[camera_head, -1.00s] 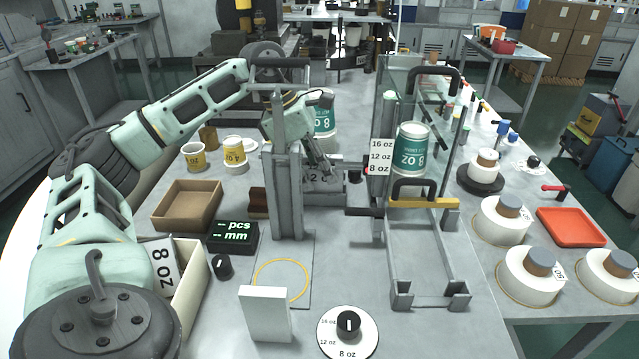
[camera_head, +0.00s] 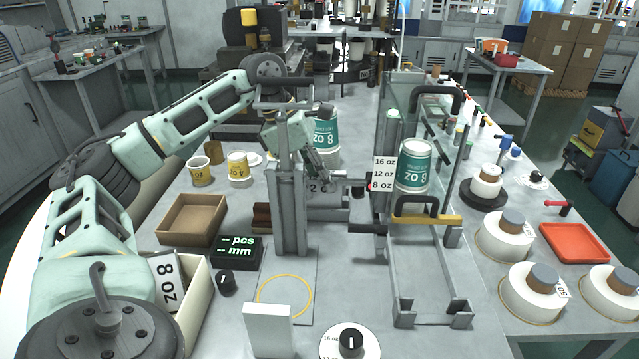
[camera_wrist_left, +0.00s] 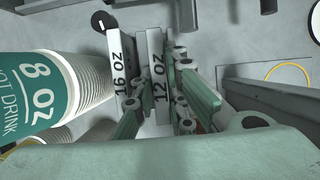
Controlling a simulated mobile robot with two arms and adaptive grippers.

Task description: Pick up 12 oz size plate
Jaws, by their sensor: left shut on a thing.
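The 12 oz plate (camera_wrist_left: 157,72) is a grey plate with black lettering, standing on edge in the left wrist view. My left gripper (camera_wrist_left: 160,118) is shut on it, with a green finger on either side. In the head view my left gripper (camera_head: 322,168) is at the plate holder behind the grey upright post. Part of the plate's lettering shows there, but the fingertips are hard to make out. The 16 oz plate (camera_wrist_left: 122,80) stands just beside the 12 oz plate, to its left in the wrist view. My right gripper is not in view.
A stack of 8 oz cups (camera_wrist_left: 55,95) stands close to the plates. An 8 oz plate (camera_head: 168,280) sits in an open box at the left. The size sign (camera_head: 383,172) and cup frame (camera_head: 425,260) stand to the right. A size dial (camera_head: 351,341) is at the front.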

